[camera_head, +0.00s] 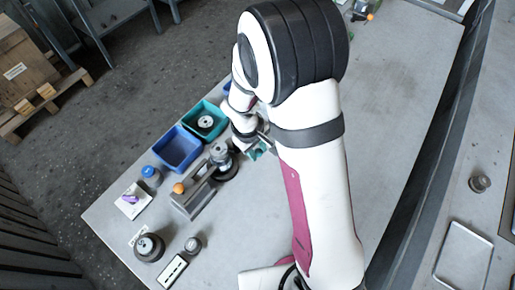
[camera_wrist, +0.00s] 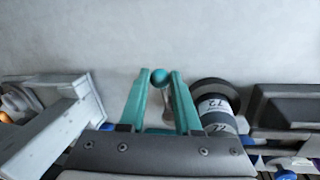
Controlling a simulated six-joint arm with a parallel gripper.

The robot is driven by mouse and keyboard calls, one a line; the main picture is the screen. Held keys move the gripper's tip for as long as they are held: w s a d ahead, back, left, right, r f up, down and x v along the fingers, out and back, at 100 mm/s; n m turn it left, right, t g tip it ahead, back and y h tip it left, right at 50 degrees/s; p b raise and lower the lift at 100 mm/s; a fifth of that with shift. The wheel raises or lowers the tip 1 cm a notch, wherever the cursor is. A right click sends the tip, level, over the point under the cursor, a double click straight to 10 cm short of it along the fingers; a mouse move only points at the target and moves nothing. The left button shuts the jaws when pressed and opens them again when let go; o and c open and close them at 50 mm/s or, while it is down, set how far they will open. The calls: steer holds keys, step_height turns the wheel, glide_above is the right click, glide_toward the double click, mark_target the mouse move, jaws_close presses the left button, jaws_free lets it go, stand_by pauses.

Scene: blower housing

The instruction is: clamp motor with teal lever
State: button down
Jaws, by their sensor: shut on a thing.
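The teal lever (camera_wrist: 160,77) shows in the wrist view as a round teal knob on a pale stem. My gripper (camera_wrist: 159,82) has teal fingers and is shut on the lever, with the knob between the fingertips. The motor (camera_wrist: 215,105) is a grey cylinder with a dark end and a white label, just right of the fingers. In the head view the motor (camera_head: 220,153) stands upright in a dark round housing (camera_head: 226,170). My gripper (camera_head: 260,147) is close to its right there, partly hidden by my arm; the lever is hard to make out.
A grey fixture (camera_head: 198,197) with an orange knob (camera_head: 178,188) stands beside the housing. A blue bin (camera_head: 177,166) and a teal bin (camera_head: 192,113) lie behind it. Several small parts occupy the table's front left. The table (camera_head: 400,90) right of my arm is mostly clear.

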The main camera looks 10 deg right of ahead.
steer(key=shift+w, duration=0.1)
stand_by(0.6)
steer(key=w+n, duration=0.1)
steer(key=n, duration=0.1)
steer(key=d+n, duration=0.1)
steer(key=shift+w+d+n+t, duration=0.15)
steer(key=shift+w+n+t, duration=0.15)
steer(key=shift+w+n, duration=0.1)
steer(key=w+n, duration=0.2)
steer(key=n, duration=0.1)
steer(key=n+y, duration=0.1)
steer(key=shift+w+d, duration=0.3)
steer(key=shift+w, duration=0.1)
steer(key=w+n, duration=0.1)
steer(key=n, duration=0.1)
steer(key=w+n+y, duration=0.1)
steer(key=n, duration=0.1)
steer(key=shift+a, duration=0.15)
steer(key=shift+w+a+n+y, duration=0.15)
steer(key=shift+w+a+n, duration=0.15)
steer(key=shift+w+n, duration=0.5)
steer(key=shift+w+a+n+y, duration=0.15)
steer(key=shift+w+a+n, duration=0.15)
steer(key=shift+n, duration=0.9)
steer(key=shift+w, duration=0.1)
steer(key=c, duration=0.6)
jaws_free()
